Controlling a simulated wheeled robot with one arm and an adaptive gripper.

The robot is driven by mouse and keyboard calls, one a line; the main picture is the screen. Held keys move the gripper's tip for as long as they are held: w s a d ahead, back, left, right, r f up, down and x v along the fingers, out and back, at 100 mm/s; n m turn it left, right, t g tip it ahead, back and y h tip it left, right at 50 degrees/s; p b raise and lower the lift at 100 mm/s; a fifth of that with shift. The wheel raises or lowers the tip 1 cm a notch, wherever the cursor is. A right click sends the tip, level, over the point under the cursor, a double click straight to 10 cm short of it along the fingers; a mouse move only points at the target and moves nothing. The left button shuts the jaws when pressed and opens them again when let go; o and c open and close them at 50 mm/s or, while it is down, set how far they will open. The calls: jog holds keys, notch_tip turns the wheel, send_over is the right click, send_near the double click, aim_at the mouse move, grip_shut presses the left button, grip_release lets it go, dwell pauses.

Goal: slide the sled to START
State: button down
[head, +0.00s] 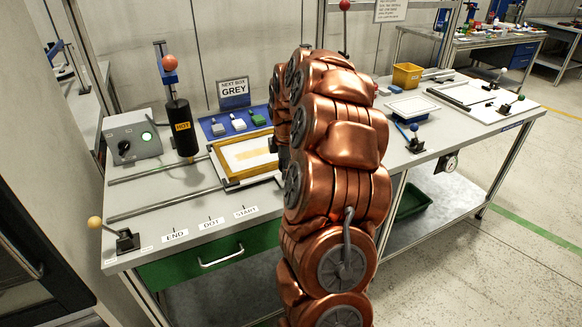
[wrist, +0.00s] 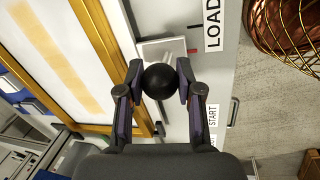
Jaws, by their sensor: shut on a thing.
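The sled (head: 233,182) is a pale plate on two rails, carrying a yellow-framed screen (head: 214,158). The yellow frame also shows in the wrist view (wrist: 103,50). My gripper (wrist: 158,82) has its two fingers closed on a black ball knob (wrist: 160,80) above a pale plate. A small red mark (wrist: 192,51) beside the knob lies between the LOAD label (wrist: 212,24) and the START label (wrist: 212,115), nearer LOAD. START also shows on the bench edge in the head view (head: 246,211). My copper arm hides the gripper, knob and sled's right end there.
DOT (head: 211,222) and END (head: 174,234) labels lie left of START. A grey control box (head: 133,138) and a yellow-knobbed lever (head: 112,233) are at the left. A blue tray (head: 209,130) lies behind the screen.

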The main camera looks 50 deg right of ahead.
jog(key=w+a, duration=0.1)
jog(key=a, duration=0.3)
jog(key=w+a+b, duration=0.1)
jog(key=w+a, duration=0.1)
jog(key=a, duration=0.3)
jog(key=w+a+b, duration=0.1)
jog(key=a, duration=0.4)
jog(key=shift+w, duration=0.4)
jog(key=c, duration=0.7)
grip_release()
jog(key=shift+c, duration=0.2)
notch_tip(320, 180, up, 12)
jog(key=s+a, duration=0.1)
jog(key=s, duration=0.1)
jog(key=shift+f, duration=0.15)
